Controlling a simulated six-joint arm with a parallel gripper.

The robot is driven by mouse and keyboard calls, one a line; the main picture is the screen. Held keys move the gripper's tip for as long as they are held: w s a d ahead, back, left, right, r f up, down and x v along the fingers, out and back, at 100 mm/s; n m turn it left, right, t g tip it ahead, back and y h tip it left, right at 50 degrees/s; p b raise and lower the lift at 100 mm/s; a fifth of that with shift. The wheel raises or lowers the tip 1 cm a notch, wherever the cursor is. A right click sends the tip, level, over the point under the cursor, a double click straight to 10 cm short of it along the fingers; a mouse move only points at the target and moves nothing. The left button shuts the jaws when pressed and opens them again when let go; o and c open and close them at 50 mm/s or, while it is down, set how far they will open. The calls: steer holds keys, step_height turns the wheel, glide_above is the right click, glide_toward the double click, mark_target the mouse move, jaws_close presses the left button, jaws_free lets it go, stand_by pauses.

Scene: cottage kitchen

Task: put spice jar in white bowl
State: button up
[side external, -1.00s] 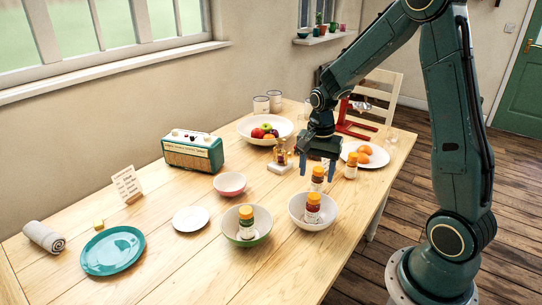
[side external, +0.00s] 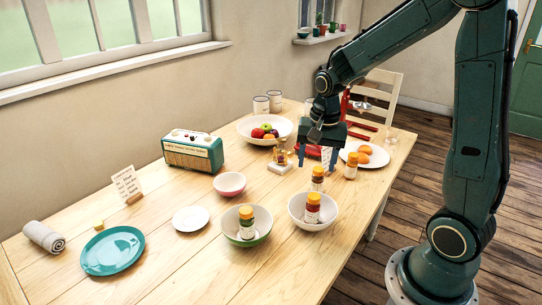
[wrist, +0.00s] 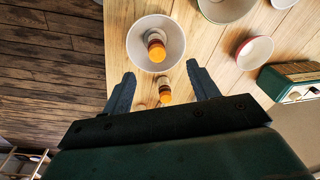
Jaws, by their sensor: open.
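The white bowl (side external: 299,212) stands near the table's front edge with an orange-capped spice jar (side external: 313,208) upright inside it. The bowl (wrist: 133,42) and that jar (wrist: 155,45) also show in the wrist view. Another spice jar (side external: 317,180) stands on the table just behind the bowl; it shows in the wrist view (wrist: 164,88) too. My gripper (side external: 318,163) is open and empty above this jar, with its fingers pointing down. In the wrist view its fingertips (wrist: 161,72) are spread on either side of the line to the jar, apart from it.
A green bowl (side external: 233,236) holds another jar (side external: 246,222). A further jar (side external: 351,166) stands by a plate (side external: 377,159) of orange food. A pink bowl (side external: 229,187), small white plate (side external: 190,219), teal plate (side external: 113,252), radio (side external: 193,153) and fruit bowl (side external: 246,127) stand around.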

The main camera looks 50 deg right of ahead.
steer(key=s+a+r+n+t, duration=0.4)
steer(key=s+a+r+n, duration=0.6)
steer(key=s, duration=0.5)
step_height(320, 180, up, 3)
steer(key=n, duration=0.2)
steer(key=shift+a+f+n+t, duration=0.2)
steer(key=shift+a+n+t, duration=0.1)
steer(key=shift+a, duration=0.1)
